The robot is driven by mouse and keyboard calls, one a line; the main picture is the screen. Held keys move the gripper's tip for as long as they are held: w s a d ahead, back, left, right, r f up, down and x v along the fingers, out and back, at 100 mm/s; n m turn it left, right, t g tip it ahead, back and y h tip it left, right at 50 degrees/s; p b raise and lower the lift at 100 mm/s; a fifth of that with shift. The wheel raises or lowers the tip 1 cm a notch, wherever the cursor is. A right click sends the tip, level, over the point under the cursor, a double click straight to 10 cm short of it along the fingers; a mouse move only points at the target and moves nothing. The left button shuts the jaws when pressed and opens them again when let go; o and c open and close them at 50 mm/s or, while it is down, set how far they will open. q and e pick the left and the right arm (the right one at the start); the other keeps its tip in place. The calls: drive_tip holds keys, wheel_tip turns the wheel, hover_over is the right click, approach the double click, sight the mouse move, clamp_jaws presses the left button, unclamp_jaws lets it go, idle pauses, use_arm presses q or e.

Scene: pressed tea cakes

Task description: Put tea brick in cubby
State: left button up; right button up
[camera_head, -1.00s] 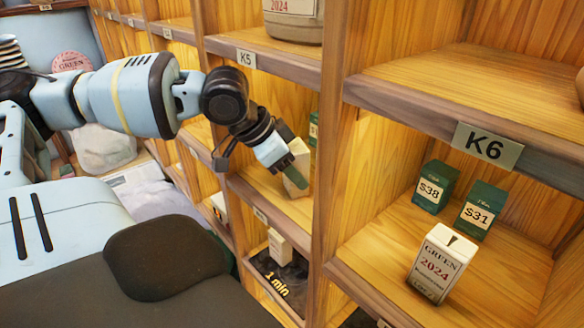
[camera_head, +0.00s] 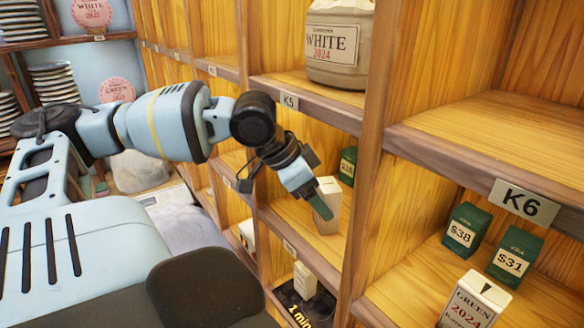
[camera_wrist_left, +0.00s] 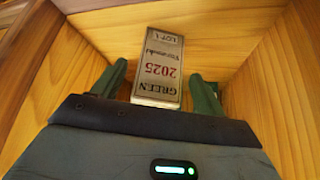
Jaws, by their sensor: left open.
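A pale tea brick (camera_head: 330,196) stands in the cubby beneath the K5 label. In the left wrist view, the same brick (camera_wrist_left: 160,65) shows a face reading GREEN 2025. My left gripper (camera_head: 316,196) reaches into that cubby from the left. Its jaws are open, with one green finger on each side of the brick and a visible gap at each. One finger hides part of the brick in the head view. The cubby's wooden walls (camera_wrist_left: 265,85) surround the brick. My right gripper is not in view.
A small green box (camera_head: 348,165) stands behind the brick. The K6 cubby at right holds two green boxes, S38 (camera_head: 466,230) and S31 (camera_head: 514,258), and a white GREEN 2024 brick (camera_head: 476,302). A wooden divider (camera_head: 372,140) separates the cubbies.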

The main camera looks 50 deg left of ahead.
use_arm(q)
drive_tip(key=p+v, duration=0.1)
drive_tip(key=v, duration=0.7)
drive_tip(key=shift+s+r, duration=0.2)
drive_tip(key=shift+r, duration=0.2)
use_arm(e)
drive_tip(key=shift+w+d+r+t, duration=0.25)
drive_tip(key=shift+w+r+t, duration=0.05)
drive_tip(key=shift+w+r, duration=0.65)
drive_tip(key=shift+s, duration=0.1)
